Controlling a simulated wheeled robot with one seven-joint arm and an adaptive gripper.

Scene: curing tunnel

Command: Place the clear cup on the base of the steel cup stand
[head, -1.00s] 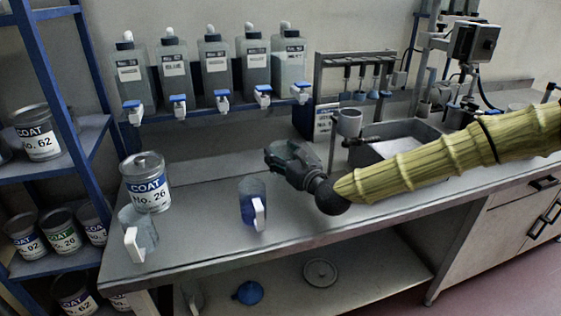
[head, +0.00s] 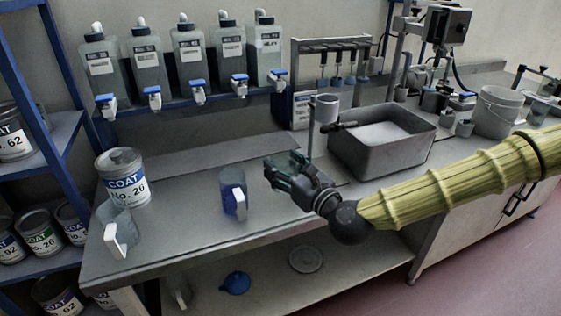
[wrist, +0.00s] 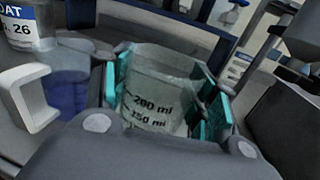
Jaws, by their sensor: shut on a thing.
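My gripper (head: 283,172) is above the bench, left of the steel cup stand. In the wrist view the clear cup (wrist: 158,98), with printed marks of 200 ml and 150 ml, sits upright between its teal finger pads, which are shut on it. In the head view the cup is hard to make out at the fingers. The steel cup stand (head: 311,140) has an upright rod holding a grey metal cup (head: 326,109) at its top. The stand's base is not clearly seen, partly behind my gripper.
A blue-tinted jug (head: 233,193) and a clear jug (head: 116,230) with white handles stand left of my gripper. A COAT No. 26 can (head: 124,178) is further left. A grey basin (head: 382,148) is right of the stand. Bottles with taps (head: 187,60) line the back.

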